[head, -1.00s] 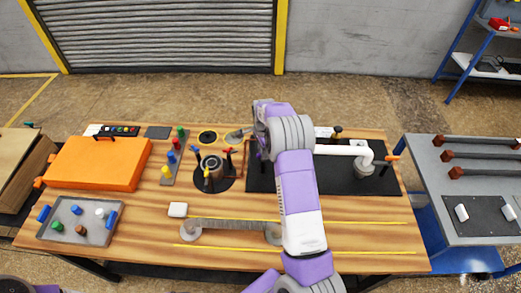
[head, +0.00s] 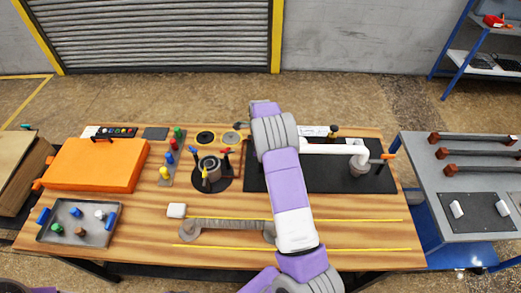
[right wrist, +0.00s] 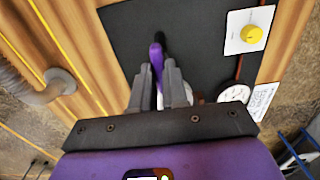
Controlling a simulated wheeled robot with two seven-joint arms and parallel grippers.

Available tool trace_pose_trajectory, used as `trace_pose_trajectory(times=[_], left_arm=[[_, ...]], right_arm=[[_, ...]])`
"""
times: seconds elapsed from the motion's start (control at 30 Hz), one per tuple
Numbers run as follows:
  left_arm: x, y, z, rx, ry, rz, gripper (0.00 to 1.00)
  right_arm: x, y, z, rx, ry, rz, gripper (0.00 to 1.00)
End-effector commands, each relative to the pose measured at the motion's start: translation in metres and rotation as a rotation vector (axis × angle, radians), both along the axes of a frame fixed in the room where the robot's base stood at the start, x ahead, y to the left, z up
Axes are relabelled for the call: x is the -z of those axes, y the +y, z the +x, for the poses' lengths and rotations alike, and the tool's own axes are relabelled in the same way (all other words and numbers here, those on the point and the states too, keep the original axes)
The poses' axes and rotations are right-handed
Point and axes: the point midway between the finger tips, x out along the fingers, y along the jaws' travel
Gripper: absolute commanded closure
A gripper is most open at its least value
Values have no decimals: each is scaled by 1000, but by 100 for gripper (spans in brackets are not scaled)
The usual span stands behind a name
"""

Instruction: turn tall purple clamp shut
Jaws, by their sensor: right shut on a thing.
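The tall purple clamp (right wrist: 156,57) shows in the right wrist view as a purple upright handle between my fingers, over a black plate (right wrist: 190,25). My right gripper (right wrist: 159,75) is shut on it, with one grey finger on each side. The lower part of the clamp is hidden by the fingers. In the head view my right arm covers the clamp and the gripper. My left gripper is out of view.
A white pipe (head: 330,148) runs to the right over the black plate. Left of my arm stands a round fixture (head: 209,164) with coloured handles. An orange case (head: 95,164) and a grey tray (head: 78,235) lie further left. A yellow knob (right wrist: 252,34) sits near the plate edge.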

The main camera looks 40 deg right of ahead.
Motion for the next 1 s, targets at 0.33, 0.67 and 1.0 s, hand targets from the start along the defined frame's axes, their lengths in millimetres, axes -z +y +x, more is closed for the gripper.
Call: trace_pose_trajectory(times=[0.33,0.67,1.0], left_arm=[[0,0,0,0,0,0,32],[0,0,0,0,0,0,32],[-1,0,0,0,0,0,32]], right_arm=[[-1,-1,1,7,-4,-2,80],[0,0,0,4,-1,0,61],[-35,0,1,3,-6,-1,61]])
